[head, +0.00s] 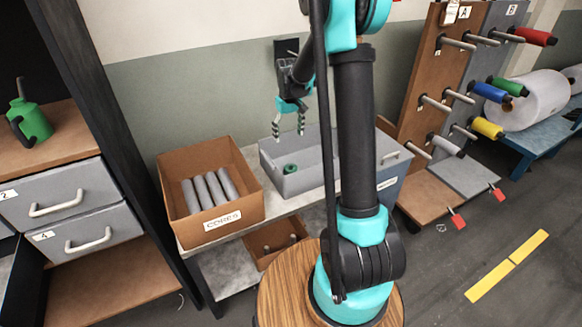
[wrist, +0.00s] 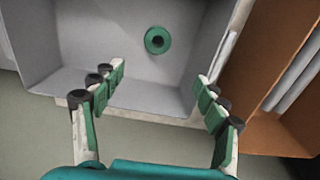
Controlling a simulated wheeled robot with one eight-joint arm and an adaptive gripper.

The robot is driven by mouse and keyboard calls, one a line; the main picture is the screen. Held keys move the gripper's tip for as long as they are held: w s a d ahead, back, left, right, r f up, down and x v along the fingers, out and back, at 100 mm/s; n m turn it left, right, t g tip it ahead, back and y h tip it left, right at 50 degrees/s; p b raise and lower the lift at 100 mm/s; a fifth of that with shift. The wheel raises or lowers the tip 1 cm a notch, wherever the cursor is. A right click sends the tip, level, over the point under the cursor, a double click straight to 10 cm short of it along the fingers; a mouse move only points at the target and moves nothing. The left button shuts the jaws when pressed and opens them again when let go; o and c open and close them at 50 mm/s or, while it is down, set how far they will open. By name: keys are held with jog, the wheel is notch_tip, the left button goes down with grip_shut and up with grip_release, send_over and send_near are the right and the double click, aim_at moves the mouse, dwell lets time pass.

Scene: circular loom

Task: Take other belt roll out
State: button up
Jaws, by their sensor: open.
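A small green belt roll (head: 290,168) with a dark centre hole lies flat on the floor of a grey bin (head: 313,183). In the wrist view the roll (wrist: 158,40) lies in the bin (wrist: 90,35), apart from the walls and beyond my fingertips. My gripper (head: 288,129) hangs over the bin, fingers pointing down, open and empty. In the wrist view its two green-padded fingers (wrist: 161,76) are spread wide, and the roll shows above the gap between them. My arm hides the middle of the bin in the head view, so I cannot see all its contents there.
A cardboard box labelled CORES (head: 222,217) with several grey tubes stands left of the bin on the bench. A drawer cabinet (head: 62,205) with a green can (head: 32,122) is far left. A peg rack (head: 428,100) with coloured spools stands right.

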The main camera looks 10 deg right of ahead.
send_over(290, 167)
jog(key=f, duration=1.2)
jog(key=shift+a, duration=0.2)
jog(key=shift+d+f, duration=0.15)
jog(key=shift+f, duration=1.2)
jog(key=shift+d+f, duration=0.15)
jog(key=shift+f, duration=1.2)
jog(key=shift+c, duration=0.3)
jog(key=c, duration=1.2)
